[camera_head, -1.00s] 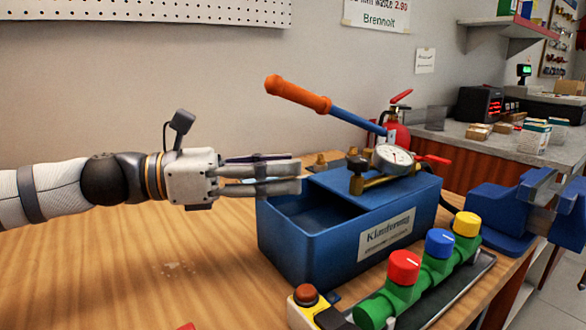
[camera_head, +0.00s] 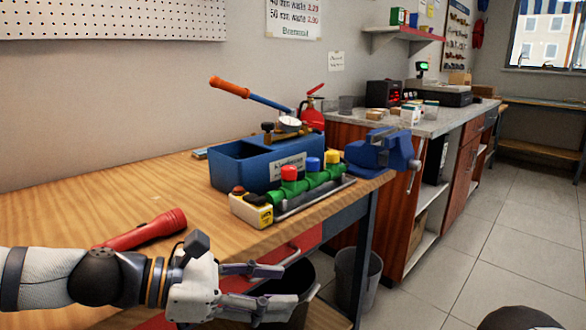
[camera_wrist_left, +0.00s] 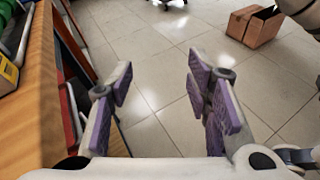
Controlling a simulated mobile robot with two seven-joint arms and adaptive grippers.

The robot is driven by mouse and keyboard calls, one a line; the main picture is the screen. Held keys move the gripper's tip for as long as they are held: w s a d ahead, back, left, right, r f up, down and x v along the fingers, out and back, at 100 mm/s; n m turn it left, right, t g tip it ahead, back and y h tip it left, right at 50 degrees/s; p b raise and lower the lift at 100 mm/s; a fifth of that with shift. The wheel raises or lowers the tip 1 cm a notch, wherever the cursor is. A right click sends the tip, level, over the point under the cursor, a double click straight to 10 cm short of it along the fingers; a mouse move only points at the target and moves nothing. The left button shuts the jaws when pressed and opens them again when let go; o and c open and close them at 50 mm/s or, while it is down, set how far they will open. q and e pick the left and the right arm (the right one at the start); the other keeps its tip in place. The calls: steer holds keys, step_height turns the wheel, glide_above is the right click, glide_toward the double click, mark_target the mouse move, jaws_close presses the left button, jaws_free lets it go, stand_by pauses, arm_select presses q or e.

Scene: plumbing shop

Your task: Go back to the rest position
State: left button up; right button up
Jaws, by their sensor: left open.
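My left gripper (camera_head: 283,288) is low in the head view, in front of the workbench's front edge. Its two fingers point right, are apart and hold nothing. The left wrist view also shows the open left gripper (camera_wrist_left: 162,82), with purple pads and only tiled floor between its fingers. A waste bin stands behind the fingertips in the head view; I cannot tell the gap. My right gripper is not in view.
The wooden workbench (camera_head: 130,215) carries a red flashlight (camera_head: 145,228), a blue test pump (camera_head: 235,172), a valve manifold (camera_head: 310,180) and a blue vise (camera_head: 385,150). A grey bin (camera_head: 357,280) stands below. A cardboard box (camera_wrist_left: 254,27) sits on open floor.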

arm_select(q)
steer(key=s+f+m+g+y+p, duration=0.2)
steer(key=s+f+m+g+y, duration=0.5)
steer(key=s+f, duration=1.5)
steer(key=s+a+f+m+y+p, duration=0.1)
steer(key=s+a+f+m+y, duration=0.1)
steer(key=s+a+m, duration=0.4)
steer(key=s+a+f+m+y+p, duration=0.1)
steer(key=s+a+m+y, duration=0.3)
steer(key=s+a, duration=0.8)
steer(key=a+f+m, duration=0.1)
steer(key=m, duration=0.1)
steer(key=shift+m+y, duration=0.3)
steer(key=shift+y, duration=0.1)
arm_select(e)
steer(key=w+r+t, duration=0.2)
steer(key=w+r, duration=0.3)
arm_select(q)
steer(key=shift+a+f, duration=0.1)
steer(key=shift+c, duration=0.6)
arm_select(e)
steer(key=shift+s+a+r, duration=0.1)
